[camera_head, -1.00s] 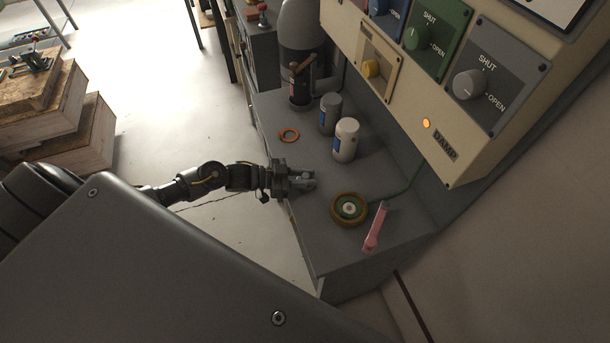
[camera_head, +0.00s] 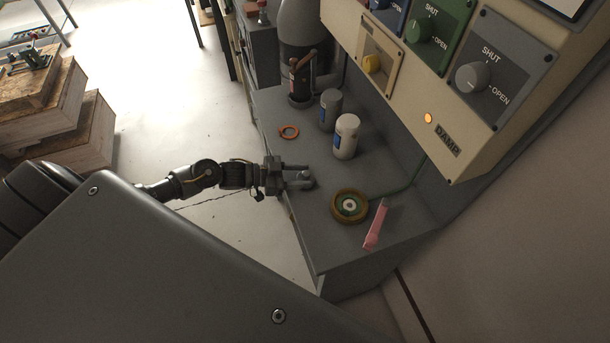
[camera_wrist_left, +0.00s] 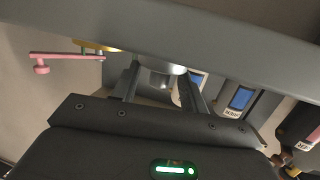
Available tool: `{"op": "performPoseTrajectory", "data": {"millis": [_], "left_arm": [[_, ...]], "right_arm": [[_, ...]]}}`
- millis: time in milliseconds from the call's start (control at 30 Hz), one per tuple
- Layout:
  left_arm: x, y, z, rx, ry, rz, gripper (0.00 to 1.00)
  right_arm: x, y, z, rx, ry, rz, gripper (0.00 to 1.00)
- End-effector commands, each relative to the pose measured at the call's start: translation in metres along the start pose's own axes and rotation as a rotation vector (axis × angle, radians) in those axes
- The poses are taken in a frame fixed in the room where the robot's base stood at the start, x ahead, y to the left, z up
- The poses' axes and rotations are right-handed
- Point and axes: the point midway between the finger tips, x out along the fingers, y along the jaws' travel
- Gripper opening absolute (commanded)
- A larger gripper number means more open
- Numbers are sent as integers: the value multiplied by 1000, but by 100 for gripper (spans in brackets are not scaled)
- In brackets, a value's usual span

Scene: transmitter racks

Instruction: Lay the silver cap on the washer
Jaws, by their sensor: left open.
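The silver cap (camera_head: 299,178) is a small pale grey piece near the left edge of the grey bench. My left gripper (camera_head: 302,176) is open, with its fingers on either side of the cap. In the left wrist view, the cap (camera_wrist_left: 161,79) shows between the two fingers (camera_wrist_left: 158,84), partly hidden by a grey bar; I cannot tell whether either finger touches it. The washer, an orange ring (camera_head: 281,132), lies flat on the bench farther back, apart from the gripper, with nothing on it. My right gripper is not in view.
A grey canister (camera_head: 330,108) and a white canister (camera_head: 346,138) stand right of the washer. A brown round coil (camera_head: 337,212) and a pink handle (camera_head: 376,226) lie nearer the front. The cream control panel (camera_head: 400,75) overhangs the bench's right side.

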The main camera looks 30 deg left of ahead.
Motion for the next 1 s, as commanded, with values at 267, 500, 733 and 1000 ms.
{"op": "performPoseTrajectory", "data": {"millis": [267,500,733,1000], "left_arm": [[-57,6,5,2,-4,0,44],[-88,6,3,1,-2,-1,44],[-94,6,1,2,1,0,44],[-93,4,3,0,-1,-6,44]], "right_arm": [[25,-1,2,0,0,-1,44],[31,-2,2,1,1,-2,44],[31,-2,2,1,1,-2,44],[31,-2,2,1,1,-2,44]]}}
